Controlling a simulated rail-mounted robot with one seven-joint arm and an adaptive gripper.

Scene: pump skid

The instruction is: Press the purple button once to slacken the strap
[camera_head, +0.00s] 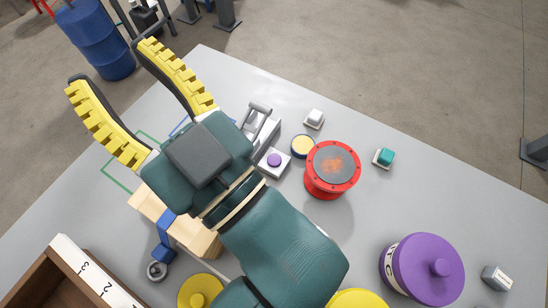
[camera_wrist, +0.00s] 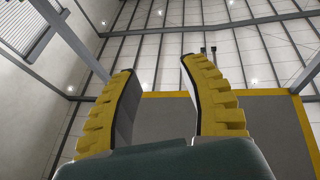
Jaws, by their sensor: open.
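The purple button (camera_head: 274,160) sits on a small white box on the grey table, just right of my gripper's body in the head view. Its top is visible and nothing touches it. My gripper (camera_head: 112,66) is open and empty, its two yellow ribbed fingers spread toward the upper left, apart from the button. In the wrist view the open fingers (camera_wrist: 158,68) point toward the wall and ceiling, and no button shows there. A blue strap (camera_head: 165,232) crosses a wooden block (camera_head: 204,244), partly hidden under my arm, with a metal ring near its lower end.
A purple knobbed lid (camera_head: 425,268) lies lower right. A numbered wooden crate (camera_head: 90,280) is lower left.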

